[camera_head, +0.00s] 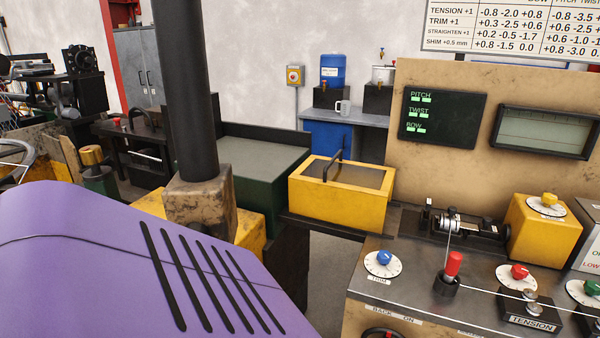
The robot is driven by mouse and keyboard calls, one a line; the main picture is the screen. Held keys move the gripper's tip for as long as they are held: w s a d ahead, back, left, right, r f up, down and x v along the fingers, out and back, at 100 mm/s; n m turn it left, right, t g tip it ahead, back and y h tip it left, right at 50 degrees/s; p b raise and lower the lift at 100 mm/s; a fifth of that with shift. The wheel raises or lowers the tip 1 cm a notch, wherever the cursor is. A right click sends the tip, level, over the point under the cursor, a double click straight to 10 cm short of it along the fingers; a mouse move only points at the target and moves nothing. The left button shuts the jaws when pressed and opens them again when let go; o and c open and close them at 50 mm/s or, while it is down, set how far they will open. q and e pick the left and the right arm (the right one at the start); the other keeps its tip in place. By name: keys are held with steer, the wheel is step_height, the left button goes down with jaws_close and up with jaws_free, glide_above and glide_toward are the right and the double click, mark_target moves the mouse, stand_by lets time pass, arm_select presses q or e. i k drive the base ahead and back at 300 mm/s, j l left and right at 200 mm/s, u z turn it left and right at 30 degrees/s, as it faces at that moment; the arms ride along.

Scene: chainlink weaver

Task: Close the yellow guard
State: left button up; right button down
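A yellow box-shaped housing (338,208), the likeliest yellow guard, stands in the middle of the view. It has a dark flat panel (362,177) on top and a black bar handle (331,166) rising from that panel. The panel lies level within the yellow rim. I cannot tell whether this is the guard's open or closed position, and no hinge shows clearly. Neither of my grippers is in view.
A purple slotted cover (110,260) and a thick black post (188,90) fill the left foreground. A control bench (440,285) with dials, a red-capped lever (453,265) and taut wire stands at right. A dark gap lies between them.

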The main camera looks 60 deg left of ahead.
mark_target(355, 194)
steer(key=u, duration=1.65)
steer(key=k+l+z, duration=0.1)
steer(key=l+z, duration=0.2)
steer(key=l, duration=0.2)
steer(key=l+z, duration=0.25)
steer(key=l, duration=0.25)
